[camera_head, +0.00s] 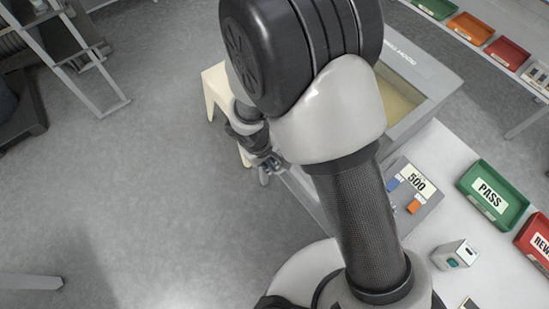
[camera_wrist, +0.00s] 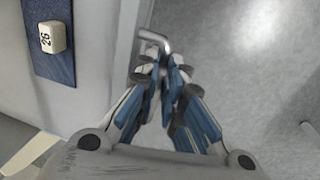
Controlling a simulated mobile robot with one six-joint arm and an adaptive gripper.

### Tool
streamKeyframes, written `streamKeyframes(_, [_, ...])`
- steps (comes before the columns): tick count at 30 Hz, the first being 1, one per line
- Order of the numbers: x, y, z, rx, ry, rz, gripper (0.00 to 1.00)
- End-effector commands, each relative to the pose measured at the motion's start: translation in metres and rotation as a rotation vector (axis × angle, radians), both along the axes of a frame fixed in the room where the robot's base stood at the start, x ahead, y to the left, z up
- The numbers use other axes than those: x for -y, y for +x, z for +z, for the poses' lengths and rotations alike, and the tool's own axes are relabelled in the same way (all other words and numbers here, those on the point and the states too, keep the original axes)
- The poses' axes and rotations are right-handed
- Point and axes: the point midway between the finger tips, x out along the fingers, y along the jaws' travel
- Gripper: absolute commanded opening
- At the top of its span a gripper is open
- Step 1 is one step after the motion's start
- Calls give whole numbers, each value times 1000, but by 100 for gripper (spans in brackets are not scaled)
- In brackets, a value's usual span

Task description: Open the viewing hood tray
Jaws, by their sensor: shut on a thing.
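The viewing hood (camera_head: 425,72), a grey box with lettering on its top edge and a yellowish opening, stands on the white bench, partly hidden behind my arm. My gripper (camera_head: 268,163) is low beside the bench's left side. In the wrist view my gripper (camera_wrist: 165,65) is shut, with its fingertips on a bent metal handle (camera_wrist: 154,37). The handle sits along the edge of a pale panel. Most of the tray is hidden by my arm in the head view, so I cannot tell how far out it is.
A cream panel (camera_head: 213,88) shows left of my wrist. On the bench are a card marked 500 (camera_head: 415,181), a green PASS bin (camera_head: 493,195), a red bin (camera_head: 537,242) and a small white box (camera_head: 455,254). The wrist view shows a block marked 26 (camera_wrist: 53,38).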

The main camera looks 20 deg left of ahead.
Motion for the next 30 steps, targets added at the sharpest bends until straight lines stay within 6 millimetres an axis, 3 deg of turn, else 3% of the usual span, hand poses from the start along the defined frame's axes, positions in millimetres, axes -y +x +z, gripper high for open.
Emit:
streamKeyframes(4, [0,0,0,0,0,-1,0])
streamKeyframes(5, [0,0,0,0,0,0,10])
streamKeyframes(9, [0,0,0,0,0,0,18])
streamKeyframes(20, [0,0,4,1,1,-1,18])
streamKeyframes(23, [-2,-1,15,4,3,1,18])
streamKeyframes(30, [-8,-8,65,4,4,0,18])
